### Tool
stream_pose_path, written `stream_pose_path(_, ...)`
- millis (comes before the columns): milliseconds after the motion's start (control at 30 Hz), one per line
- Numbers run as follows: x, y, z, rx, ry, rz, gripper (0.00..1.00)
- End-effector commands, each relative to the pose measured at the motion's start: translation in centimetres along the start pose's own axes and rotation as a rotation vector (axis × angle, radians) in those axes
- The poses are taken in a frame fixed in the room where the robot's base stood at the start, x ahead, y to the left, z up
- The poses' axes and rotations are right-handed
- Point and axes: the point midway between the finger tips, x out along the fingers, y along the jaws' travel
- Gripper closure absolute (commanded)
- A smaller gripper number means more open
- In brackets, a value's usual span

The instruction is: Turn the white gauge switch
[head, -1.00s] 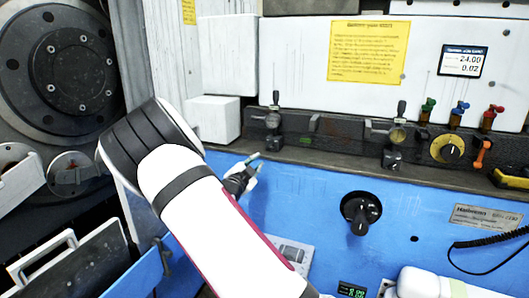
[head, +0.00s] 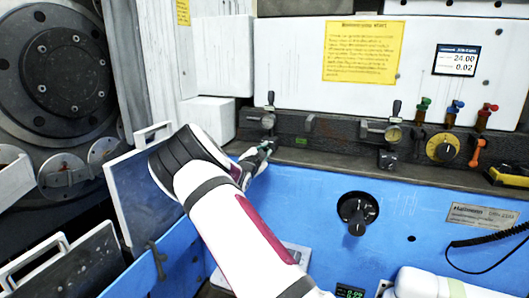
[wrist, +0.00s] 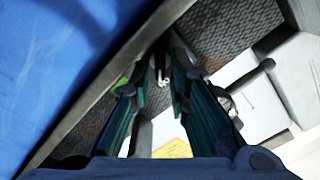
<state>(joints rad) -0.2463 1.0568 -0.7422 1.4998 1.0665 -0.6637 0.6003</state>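Two lever switches with small pale round gauge faces sit on the dark rail: a left one (head: 268,121) and a right one (head: 393,133). I cannot tell from the pictures which one the task means. My gripper (head: 264,150) is at the rail's lower edge, just below the left switch and overlapping its lower part. In the wrist view my gripper (wrist: 160,78) has its two teal fingers apart, with a gap between them. A small light metallic part (wrist: 163,76) shows between the fingertips; contact cannot be made out.
A black rotary knob (head: 357,212) is on the blue panel (head: 300,200). A yellow dial (head: 443,148) and coloured valves (head: 454,112) are at the right. A white box (head: 210,120) stands close left of the left switch. The blue panel in front is mostly free.

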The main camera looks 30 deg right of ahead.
Motion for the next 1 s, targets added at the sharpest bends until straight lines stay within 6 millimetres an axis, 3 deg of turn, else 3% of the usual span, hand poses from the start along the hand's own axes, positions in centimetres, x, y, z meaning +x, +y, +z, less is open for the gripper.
stream_pose_path(133, -0.02, -0.01, 0.0, 0.0, 0.0, 0.0, 0.83)
stream_pose_path(233, -0.03, -0.01, 0.01, 0.0, 0.0, 0.0, 1.0)
stream_pose_path(667, -0.03, -0.01, 0.08, -0.043, 0.0, 0.0, 1.0)
stream_pose_path(1000, -0.02, -0.07, 0.18, -0.271, 0.0, 0.0, 1.0)
